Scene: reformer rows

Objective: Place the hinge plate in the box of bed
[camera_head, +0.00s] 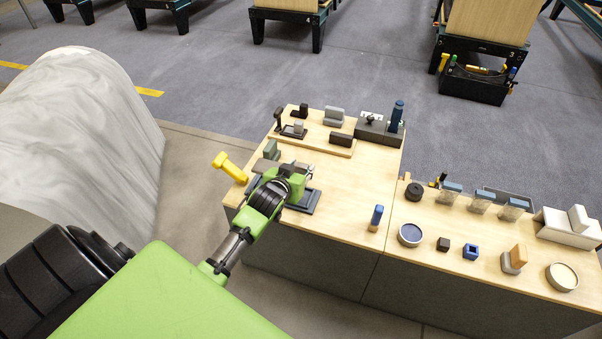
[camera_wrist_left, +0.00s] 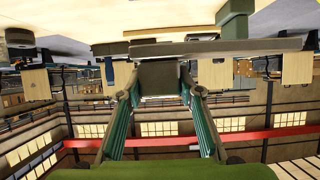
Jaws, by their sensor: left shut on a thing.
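My left gripper (camera_head: 290,182) is over the left part of the wooden table, shut on a dark grey piece (camera_wrist_left: 160,78). The piece shows between the fingertips in the left wrist view and may be the hinge plate. My gripper hides much of it in the head view. A dark tray (camera_head: 306,202) lies on the table just beside and under the gripper. Beds stand on the floor at the back. An open black box (camera_head: 472,88) with tools is against the bed at the upper right. My right gripper is not seen.
The wooden table (camera_head: 365,205) carries several small parts. A yellow tool (camera_head: 230,167) is at its left edge, a blue bottle (camera_head: 396,117) at the back and a blue-topped item (camera_head: 376,217) in front. Grey floor (camera_head: 210,75) lies open between table and beds.

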